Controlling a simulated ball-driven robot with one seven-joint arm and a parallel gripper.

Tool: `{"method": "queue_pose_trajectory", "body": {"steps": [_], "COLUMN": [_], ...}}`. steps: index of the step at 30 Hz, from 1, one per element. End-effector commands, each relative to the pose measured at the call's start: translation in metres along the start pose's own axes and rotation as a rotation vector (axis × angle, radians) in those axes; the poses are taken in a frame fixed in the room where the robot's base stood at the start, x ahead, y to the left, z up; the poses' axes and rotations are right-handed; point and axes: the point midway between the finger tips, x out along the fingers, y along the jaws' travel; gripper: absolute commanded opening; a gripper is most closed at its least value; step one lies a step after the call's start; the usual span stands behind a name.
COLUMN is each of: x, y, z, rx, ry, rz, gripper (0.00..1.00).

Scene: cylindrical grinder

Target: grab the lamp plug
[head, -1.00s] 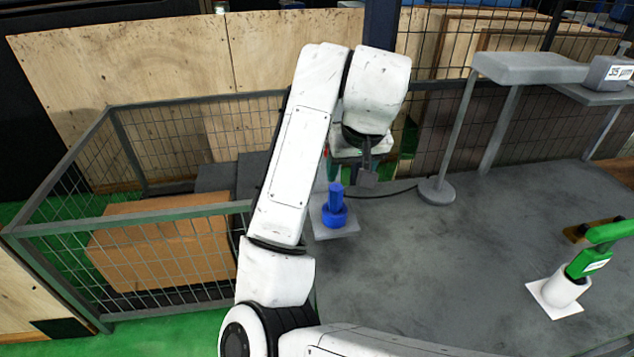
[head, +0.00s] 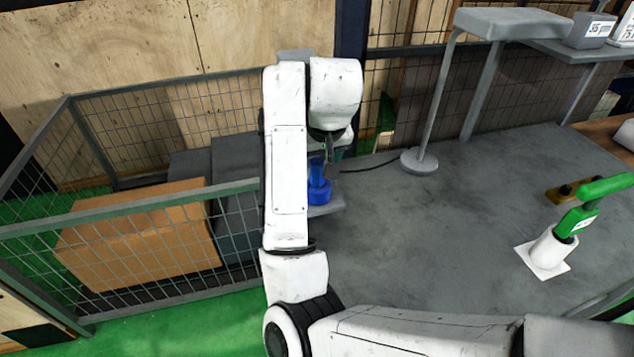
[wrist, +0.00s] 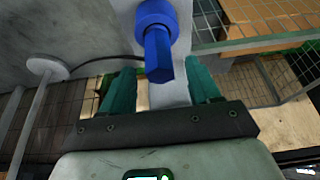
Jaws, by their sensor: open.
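The lamp plug (head: 317,170) is a blue upright piece in a wider blue ring-shaped base (head: 320,193), at the left end of the grey table. In the wrist view the plug (wrist: 158,55) points toward my gripper (wrist: 161,84). Its near end lies in the picture between the two teal fingers, which are apart with gaps on both sides. I cannot tell how deep it is between them. In the head view my gripper (head: 332,150) is just above and beside the plug, its fingers mostly hidden.
A dark cable runs from near the plug toward the grey lamp's round foot (head: 419,162). A mesh fence (head: 140,210) and a cardboard box (head: 140,235) are to the left. A green-handled tool in a white holder (head: 548,250) stands right. The middle table is clear.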

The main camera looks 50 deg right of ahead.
Motion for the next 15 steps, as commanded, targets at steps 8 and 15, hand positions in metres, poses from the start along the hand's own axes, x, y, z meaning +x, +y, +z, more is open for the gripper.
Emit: {"method": "queue_pose_trajectory", "body": {"steps": [8, 15], "x": [0.017, 0.017], "y": [-0.001, -0.001], "z": [-0.001, -0.001], "rx": [0.001, 0.001], "ry": [0.0, 0.0], "rz": [-0.002, -0.002], "gripper": [0.62, 0.52]}}
